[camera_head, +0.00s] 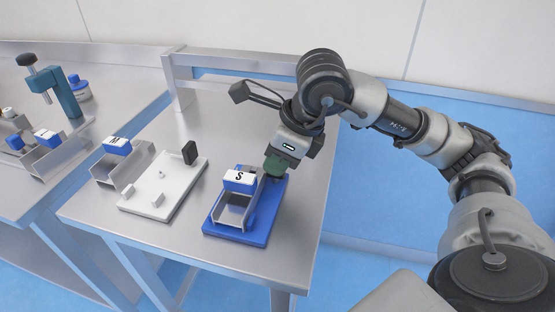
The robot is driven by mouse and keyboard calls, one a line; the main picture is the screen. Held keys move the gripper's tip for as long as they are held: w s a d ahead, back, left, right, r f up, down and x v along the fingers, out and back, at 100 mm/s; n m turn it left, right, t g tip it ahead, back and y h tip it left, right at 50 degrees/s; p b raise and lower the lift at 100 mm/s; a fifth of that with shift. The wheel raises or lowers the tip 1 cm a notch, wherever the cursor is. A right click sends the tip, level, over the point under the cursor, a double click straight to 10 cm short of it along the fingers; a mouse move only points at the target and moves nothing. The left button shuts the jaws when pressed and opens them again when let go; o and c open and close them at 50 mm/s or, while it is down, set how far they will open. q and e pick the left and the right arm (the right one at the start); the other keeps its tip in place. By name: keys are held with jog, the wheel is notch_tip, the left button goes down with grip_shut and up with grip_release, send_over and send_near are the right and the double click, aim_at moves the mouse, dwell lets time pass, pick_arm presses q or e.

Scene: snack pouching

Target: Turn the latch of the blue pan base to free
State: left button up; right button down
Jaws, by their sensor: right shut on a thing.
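The blue pan base (245,237) lies near the front right edge of the table. A grey metal pan (231,217) with a blue and white block marked "S" (239,180) stands on it. My right gripper (274,170) reaches down at the back right corner of the blue base, with its dark green fingers close together. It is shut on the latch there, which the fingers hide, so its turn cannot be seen. My left gripper is not in view.
A white base (150,206) with a black upright latch (189,152) lies to the left. Beside it stands a metal pan with a block marked "M" (117,145). A teal press (58,90) stands on the left table. The table behind the bases is clear.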

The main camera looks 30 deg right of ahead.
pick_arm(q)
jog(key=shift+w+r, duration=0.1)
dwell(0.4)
pick_arm(e)
jog(key=c, duration=1.1)
grip_release()
jog(key=shift+r, duration=0.1)
jog(key=shift+d+r, duration=0.15)
jog(key=shift+r, duration=0.2)
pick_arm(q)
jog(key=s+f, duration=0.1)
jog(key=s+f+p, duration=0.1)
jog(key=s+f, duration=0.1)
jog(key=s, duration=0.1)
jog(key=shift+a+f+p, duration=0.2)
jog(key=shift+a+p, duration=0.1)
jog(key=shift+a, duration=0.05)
pick_arm(e)
jog(key=v, duration=1)
jog(key=shift+s, duration=0.15)
